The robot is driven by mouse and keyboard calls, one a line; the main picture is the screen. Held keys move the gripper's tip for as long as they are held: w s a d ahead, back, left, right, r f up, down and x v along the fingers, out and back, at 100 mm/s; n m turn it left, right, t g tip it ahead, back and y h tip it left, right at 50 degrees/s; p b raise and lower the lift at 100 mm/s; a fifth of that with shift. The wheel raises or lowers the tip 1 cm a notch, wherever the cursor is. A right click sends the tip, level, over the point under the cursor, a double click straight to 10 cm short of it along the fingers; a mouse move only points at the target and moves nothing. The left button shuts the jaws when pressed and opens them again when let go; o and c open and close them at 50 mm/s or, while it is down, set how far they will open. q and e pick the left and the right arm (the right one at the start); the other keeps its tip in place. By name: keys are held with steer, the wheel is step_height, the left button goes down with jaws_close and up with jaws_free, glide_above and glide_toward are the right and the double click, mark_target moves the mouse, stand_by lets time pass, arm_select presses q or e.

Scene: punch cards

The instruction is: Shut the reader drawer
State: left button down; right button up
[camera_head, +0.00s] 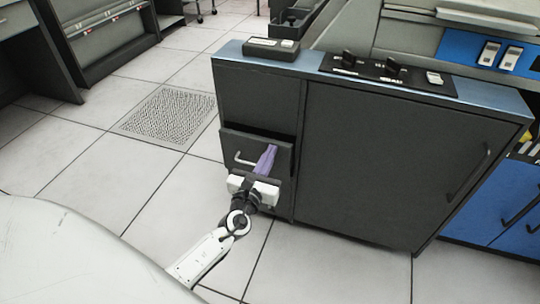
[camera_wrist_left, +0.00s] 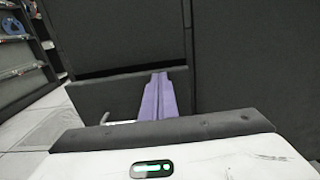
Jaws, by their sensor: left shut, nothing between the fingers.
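The reader drawer (camera_head: 247,143) is a dark grey front with a pale bar handle (camera_head: 243,160), low on the left side of the dark cabinet (camera_head: 390,155). A dark gap shows along its top edge, so it stands a little out from the cabinet. My left gripper (camera_head: 266,158) has purple fingers, shut and empty, in front of the drawer face, right of the handle. In the left wrist view the fingers (camera_wrist_left: 158,98) overlap the drawer front (camera_wrist_left: 110,97); I cannot tell whether they touch it. The right gripper is not in view.
A small dark box (camera_head: 270,48) and a switch panel (camera_head: 385,72) sit on the cabinet's blue-edged top. A perforated floor tile (camera_head: 170,117) lies to the left. The tiled floor around the drawer's left side is clear. Blue cabinets (camera_head: 500,205) stand at the right.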

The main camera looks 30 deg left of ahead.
arm_select(q)
steer(key=shift+w, duration=0.1)
steer(key=p+v, duration=0.1)
steer(key=v, duration=1)
steer(key=shift+s, duration=0.25)
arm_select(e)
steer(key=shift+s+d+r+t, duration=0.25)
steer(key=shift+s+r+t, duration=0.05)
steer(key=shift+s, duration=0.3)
